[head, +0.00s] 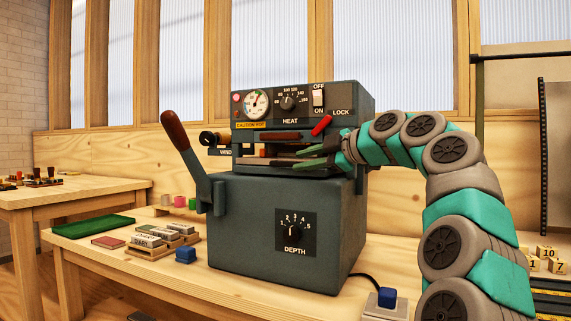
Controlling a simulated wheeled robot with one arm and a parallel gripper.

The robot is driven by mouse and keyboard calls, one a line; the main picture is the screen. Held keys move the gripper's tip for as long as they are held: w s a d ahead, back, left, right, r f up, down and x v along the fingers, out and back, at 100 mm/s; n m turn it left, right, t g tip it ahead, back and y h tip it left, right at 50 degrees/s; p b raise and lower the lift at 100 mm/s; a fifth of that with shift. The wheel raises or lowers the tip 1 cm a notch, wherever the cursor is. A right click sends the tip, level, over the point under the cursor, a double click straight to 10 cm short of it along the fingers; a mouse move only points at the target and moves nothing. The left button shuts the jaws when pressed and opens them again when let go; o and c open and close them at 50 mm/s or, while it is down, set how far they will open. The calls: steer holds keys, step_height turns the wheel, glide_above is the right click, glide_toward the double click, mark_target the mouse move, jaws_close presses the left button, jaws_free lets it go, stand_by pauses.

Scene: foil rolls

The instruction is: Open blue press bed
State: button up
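The blue-grey press (265,225) stands on the wooden bench, with a dial gauge, a HEAT knob, an OFF/ON switch and a red LOCK lever (321,126) on its upper front. Below that panel is a slot, where the bed area (285,162) shows reddish and dark parts; I cannot tell exactly which part is the bed. My gripper (304,157) is at the right side of this slot, its two green fingertips apart, one above the other, pointing left. Nothing shows between them. Whether they touch the press is unclear. My arm comes in from the right.
A long lever with a brown grip (175,131) rises at the press's left. Stamp blocks (147,240) on a wooden rack, a green tray (94,227) and a blue cube (185,254) lie left on the bench. A blue button box (387,298) sits at front right.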

mark_target(292, 163)
steer(key=p+x, duration=0.1)
steer(key=x, duration=0.5)
jaws_close()
stand_by(1.3)
